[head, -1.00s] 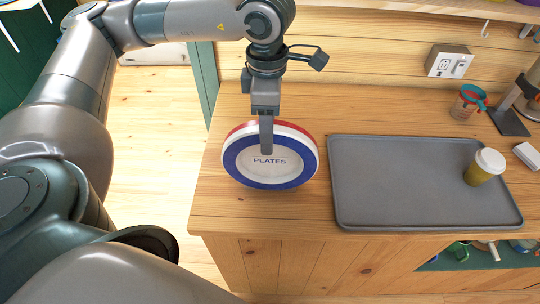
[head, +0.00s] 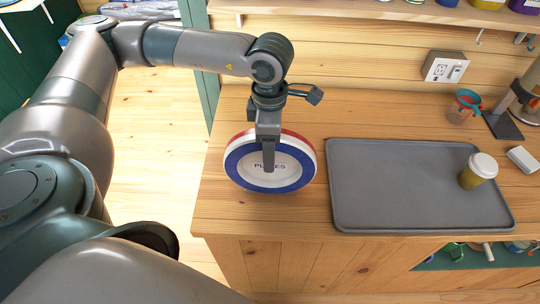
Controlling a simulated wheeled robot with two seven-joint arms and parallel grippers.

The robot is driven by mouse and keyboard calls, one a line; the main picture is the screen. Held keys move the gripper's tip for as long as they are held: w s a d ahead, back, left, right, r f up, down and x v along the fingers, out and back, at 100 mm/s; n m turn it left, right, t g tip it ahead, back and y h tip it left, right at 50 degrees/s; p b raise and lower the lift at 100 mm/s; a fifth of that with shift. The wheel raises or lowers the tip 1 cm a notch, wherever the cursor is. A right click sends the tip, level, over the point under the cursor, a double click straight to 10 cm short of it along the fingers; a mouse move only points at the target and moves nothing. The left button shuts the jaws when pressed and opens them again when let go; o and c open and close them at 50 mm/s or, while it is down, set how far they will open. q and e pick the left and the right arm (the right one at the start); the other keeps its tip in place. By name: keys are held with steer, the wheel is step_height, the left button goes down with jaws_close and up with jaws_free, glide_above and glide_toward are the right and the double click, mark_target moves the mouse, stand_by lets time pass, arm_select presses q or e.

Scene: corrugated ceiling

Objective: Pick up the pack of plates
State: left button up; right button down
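The pack of plates (head: 298,172) is a round stack with a blue rim, white middle and red back, with "PLATES" on its face. It stands tilted near the left end of the wooden counter (head: 230,215), left of the grey tray. My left gripper (head: 268,165) reaches down over it from above. One finger lies in front of its face and covers part of the lettering. The other finger is hidden behind the pack, so I cannot tell whether the gripper is closed on it. My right gripper is not in view.
A grey tray (head: 400,190) lies right of the pack and holds a cup with a white lid (head: 478,171). A measuring cup (head: 464,106) and a grey stand (head: 503,124) are at the back right. An outlet (head: 444,68) is on the wall. Floor lies left of the counter.

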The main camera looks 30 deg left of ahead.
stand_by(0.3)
arm_select(q)
jaws_close()
steer(key=shift+r, duration=0.1)
